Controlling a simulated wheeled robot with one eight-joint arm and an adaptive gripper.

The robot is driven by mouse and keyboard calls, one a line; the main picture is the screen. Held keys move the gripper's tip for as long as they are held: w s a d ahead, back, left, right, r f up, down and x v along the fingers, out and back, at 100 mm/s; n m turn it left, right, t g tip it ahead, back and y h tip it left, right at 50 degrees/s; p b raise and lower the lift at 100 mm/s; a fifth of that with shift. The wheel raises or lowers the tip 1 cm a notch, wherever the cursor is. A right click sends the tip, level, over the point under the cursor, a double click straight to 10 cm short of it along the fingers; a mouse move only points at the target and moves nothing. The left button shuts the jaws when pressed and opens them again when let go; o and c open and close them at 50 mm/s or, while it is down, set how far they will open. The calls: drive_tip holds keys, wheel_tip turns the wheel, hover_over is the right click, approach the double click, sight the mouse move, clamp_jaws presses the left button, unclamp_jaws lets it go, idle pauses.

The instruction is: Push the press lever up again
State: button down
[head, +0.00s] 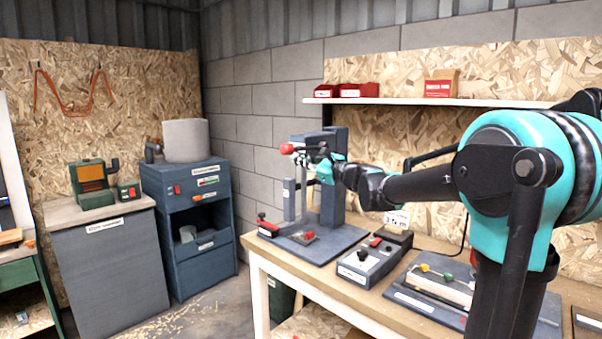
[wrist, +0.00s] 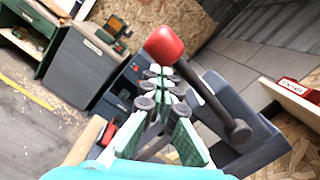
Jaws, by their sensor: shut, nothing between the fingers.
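The press (head: 333,195) is a blue-grey machine on a base plate at the left end of the workbench. Its lever has a red ball knob (head: 287,148), which points left at about the height of the press head. In the wrist view the red knob (wrist: 164,45) stands just beyond my fingertips, and the dark lever bar (wrist: 208,88) slants down right to its pivot on the press. My gripper (head: 316,160) is shut and empty close beside the lever; it also shows in the wrist view (wrist: 160,78). I cannot tell whether the fingers touch the lever.
A control box (head: 368,258) and a fixture board (head: 440,288) lie on the workbench (head: 262,262) right of the press. A shelf (head: 430,102) with red bins runs along the wall above. A blue cabinet (head: 187,215) and grey cabinet (head: 105,265) stand left, across open floor.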

sight(297, 148)
wheel_tip(297, 148, up, 7)
drive_tip(key=m, duration=0.3)
drive_tip(key=shift+w+d+m, duration=0.3)
drive_tip(key=shift+w, duration=0.1)
idle(0.3)
drive_tip(key=f, duration=0.2)
drive_tip(key=d+f, duration=0.1)
drive_tip(key=f, duration=0.1)
drive_tip(key=shift+w+f, duration=0.1)
drive_tip(key=shift+f, duration=0.15)
drive_tip(key=r+v, duration=0.1)
drive_tip(key=v, duration=0.8)
drive_tip(key=shift+s+d+f, duration=0.25)
drive_tip(key=shift+s+f, duration=0.2)
drive_tip(key=shift+f, duration=0.1)
